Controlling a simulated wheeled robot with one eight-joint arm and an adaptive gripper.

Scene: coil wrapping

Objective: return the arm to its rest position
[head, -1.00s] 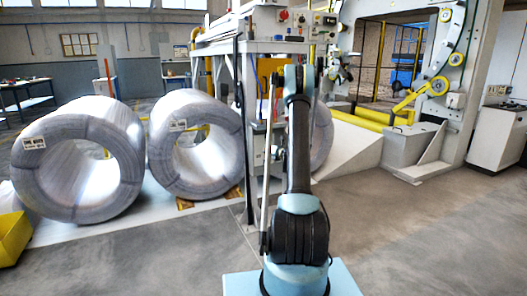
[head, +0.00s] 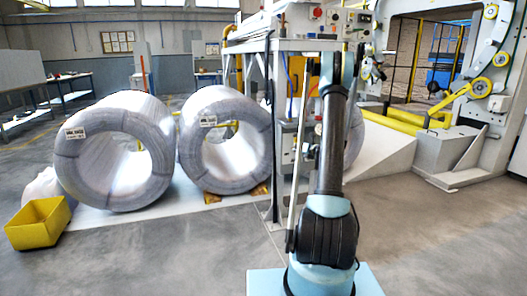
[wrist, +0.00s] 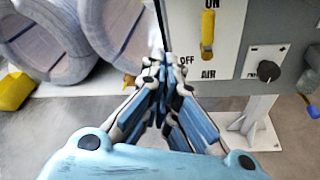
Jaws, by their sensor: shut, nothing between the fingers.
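My gripper (wrist: 162,95) shows in the wrist view with its fingers together and nothing between them. It is in front of a grey control panel that carries a yellow-handled lever (wrist: 208,32) between the words ON and OFF, with AIR written below. The fingertips appear to the left of the panel's lever, apart from it. A black knob (wrist: 268,71) is on the panel to the right. In the head view my arm rises upright in front of the machine frame, and my gripper is hidden there.
Two large wire coils (head: 75,165) and (head: 190,150) stand on a white strip at the left. A yellow bin (head: 38,224) is on the floor at far left. The wrapping machine (head: 480,88) stands at the right. The floor at the front right is clear.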

